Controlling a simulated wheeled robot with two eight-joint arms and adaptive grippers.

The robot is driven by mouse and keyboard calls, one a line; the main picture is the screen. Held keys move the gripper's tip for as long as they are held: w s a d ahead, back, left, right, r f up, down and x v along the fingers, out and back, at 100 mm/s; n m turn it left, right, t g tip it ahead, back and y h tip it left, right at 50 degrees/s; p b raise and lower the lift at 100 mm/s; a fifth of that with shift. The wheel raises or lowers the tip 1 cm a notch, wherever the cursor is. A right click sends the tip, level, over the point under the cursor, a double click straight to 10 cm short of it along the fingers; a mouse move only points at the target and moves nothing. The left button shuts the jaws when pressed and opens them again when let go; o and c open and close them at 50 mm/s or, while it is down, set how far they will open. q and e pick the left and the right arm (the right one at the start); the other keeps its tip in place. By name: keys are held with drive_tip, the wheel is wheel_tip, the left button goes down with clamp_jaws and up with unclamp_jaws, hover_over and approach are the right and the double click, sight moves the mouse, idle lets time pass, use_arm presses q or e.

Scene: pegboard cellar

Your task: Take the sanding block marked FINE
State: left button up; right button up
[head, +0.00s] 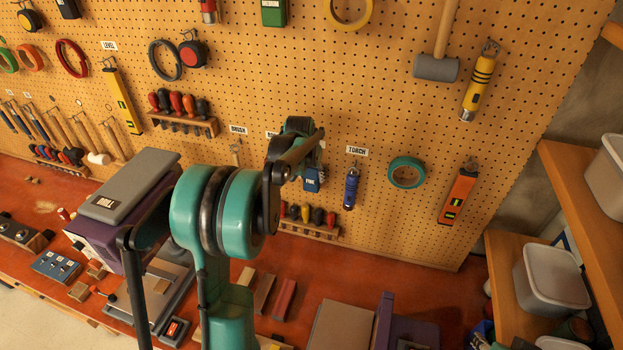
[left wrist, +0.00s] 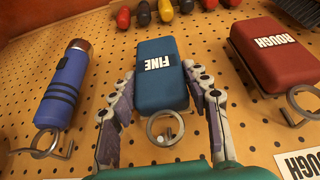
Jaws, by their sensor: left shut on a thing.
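The blue sanding block marked FINE (left wrist: 161,88) is at the pegboard in the left wrist view, with a metal ring or hook at its near end. In the head view the block (head: 311,184) shows small and partly hidden behind my left gripper (head: 304,168). In the left wrist view the fingers of my left gripper (left wrist: 161,80) lie along both sides of the block and are shut on it. I cannot tell whether the block still rests on its hook. My right gripper is not in view.
A red block marked ROUGH (left wrist: 278,52) hangs to the right, and a blue torch (left wrist: 64,85) to the left in the left wrist view. A screwdriver rack (head: 308,226) is below. The red workbench (head: 375,262) holds a grey-topped drill case (head: 130,190) and loose blocks.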

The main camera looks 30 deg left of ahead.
use_arm(q)
drive_tip(key=shift+r, duration=0.1)
drive_tip(key=shift+r+b, duration=0.3)
drive_tip(key=shift+r, duration=0.3)
drive_tip(key=s+d+b, duration=0.2)
drive_tip(key=s+d, duration=0.2)
drive_tip(key=s, duration=1.3)
drive_tip(key=shift+s+b, duration=0.25)
drive_tip(key=shift+b, duration=0.05)
drive_tip(key=shift+d, duration=0.1)
drive_tip(key=o, duration=0.5)
clamp_jaws()
